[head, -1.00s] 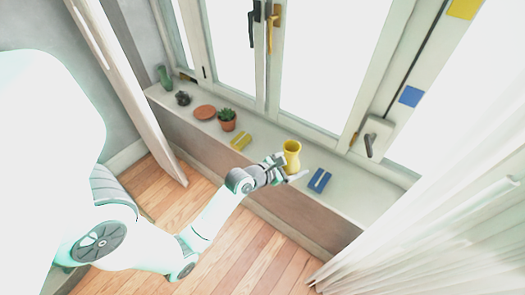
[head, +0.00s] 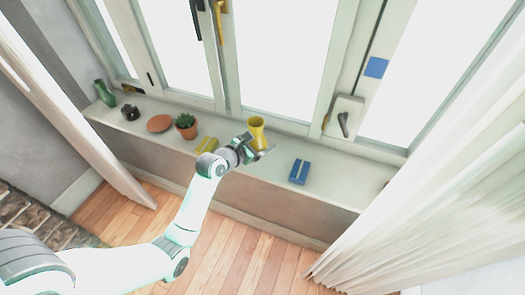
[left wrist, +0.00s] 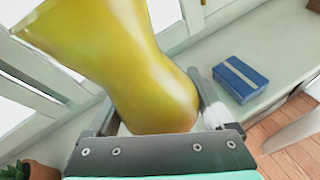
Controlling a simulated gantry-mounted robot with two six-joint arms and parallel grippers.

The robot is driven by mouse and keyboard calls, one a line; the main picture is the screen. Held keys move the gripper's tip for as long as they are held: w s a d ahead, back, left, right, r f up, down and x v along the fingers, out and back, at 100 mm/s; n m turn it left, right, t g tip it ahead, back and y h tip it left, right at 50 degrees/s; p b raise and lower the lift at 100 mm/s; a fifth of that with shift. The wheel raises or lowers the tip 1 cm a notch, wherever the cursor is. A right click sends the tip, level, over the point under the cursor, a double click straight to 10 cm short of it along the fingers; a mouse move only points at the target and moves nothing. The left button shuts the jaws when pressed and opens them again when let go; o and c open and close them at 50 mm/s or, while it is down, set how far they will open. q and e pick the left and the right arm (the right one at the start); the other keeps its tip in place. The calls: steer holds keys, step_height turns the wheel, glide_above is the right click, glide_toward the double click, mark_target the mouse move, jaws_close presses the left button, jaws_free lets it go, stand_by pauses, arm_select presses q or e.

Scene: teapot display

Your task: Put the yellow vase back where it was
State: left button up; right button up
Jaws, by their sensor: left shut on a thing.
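The yellow vase (head: 257,128) is upright or slightly tilted at the windowsill in the head view. My left gripper (head: 257,150) is shut on its lower body. In the left wrist view the vase (left wrist: 150,70) fills the middle, between the two fingers of my left gripper (left wrist: 160,112). A flat yellow block (head: 206,145) lies on the windowsill (head: 335,183) left of the vase, partly behind my arm. A blue block (head: 299,172) lies right of the vase; it also shows in the left wrist view (left wrist: 240,78). I cannot tell whether the vase touches the sill. My right gripper is out of view.
Left along the sill stand a potted cactus (head: 186,124), a terracotta saucer (head: 160,123), a small dark object (head: 130,113) and a green vase (head: 104,93). The window lies behind. White curtains (head: 440,200) hang at the right. Bare sill lies around the blue block.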

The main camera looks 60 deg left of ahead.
arm_select(q)
steer(key=w+a+f+b, duration=0.1)
steer(key=a+f, duration=0.1)
steer(key=w+a+f+b, duration=0.1)
steer(key=f+b, duration=0.1)
steer(key=w+a+f+b, duration=0.1)
steer(key=a+f, duration=0.1)
steer(key=shift+w+a+f+b, duration=0.25)
steer(key=shift+w+a+b, duration=0.05)
steer(key=shift+w+a, duration=0.2)
steer(key=shift+a, duration=0.1)
steer(key=f+b, duration=0.1)
steer(key=f, duration=0.1)
steer(key=f+b, duration=0.2)
steer(key=shift+w+a, duration=0.15)
steer(key=shift+a, duration=0.05)
steer(key=shift+r, duration=0.15)
steer(key=shift+f, duration=0.2)
steer(key=o, duration=1.5)
steer(key=shift+c, duration=0.2)
steer(key=shift+r, duration=0.1)
